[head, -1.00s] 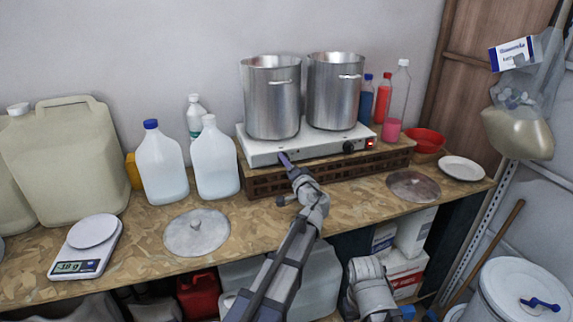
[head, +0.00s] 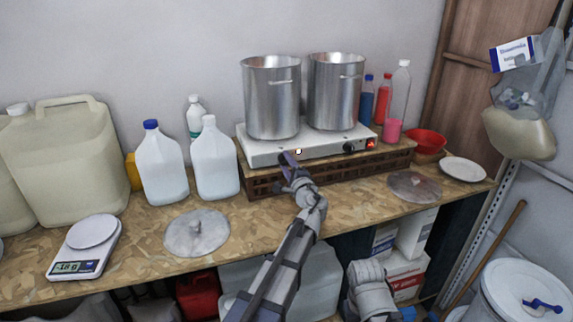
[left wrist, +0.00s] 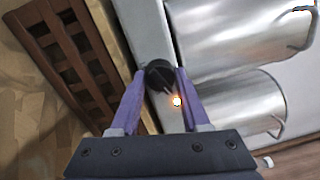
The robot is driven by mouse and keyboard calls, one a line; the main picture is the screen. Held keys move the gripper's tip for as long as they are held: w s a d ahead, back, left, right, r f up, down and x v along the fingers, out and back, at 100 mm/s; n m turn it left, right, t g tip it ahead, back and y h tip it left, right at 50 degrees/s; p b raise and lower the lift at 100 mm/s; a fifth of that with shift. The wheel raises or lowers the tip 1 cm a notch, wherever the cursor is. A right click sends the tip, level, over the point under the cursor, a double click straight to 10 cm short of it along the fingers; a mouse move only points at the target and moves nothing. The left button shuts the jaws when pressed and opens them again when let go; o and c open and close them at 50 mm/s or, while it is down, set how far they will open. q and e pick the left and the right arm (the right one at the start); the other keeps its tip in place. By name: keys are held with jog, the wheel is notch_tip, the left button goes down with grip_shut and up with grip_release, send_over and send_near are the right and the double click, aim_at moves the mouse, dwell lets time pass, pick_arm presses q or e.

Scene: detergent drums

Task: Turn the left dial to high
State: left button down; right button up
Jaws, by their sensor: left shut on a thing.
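The hot plate (head: 262,151) is a white two-burner unit with its front panel facing me. My left gripper (head: 289,160) is at the left part of that panel. In the left wrist view the left dial (left wrist: 158,73) is a round black knob, and my left gripper (left wrist: 160,83) has its purple fingers shut on its sides. The dial's setting marks cannot be read. The right dial (head: 349,147) is free, next to a lit red switch (head: 370,143).
Two steel pots (head: 272,100) (head: 335,92) stand on the hot plate, close behind the panel. The hot plate rests on a brown slatted crate (head: 262,185). Several bottles stand at both sides. A round lid (head: 196,232) lies on the bench.

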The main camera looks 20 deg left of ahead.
dwell(0.4)
pick_arm(q)
jog(key=shift+c, duration=1.9)
grip_release()
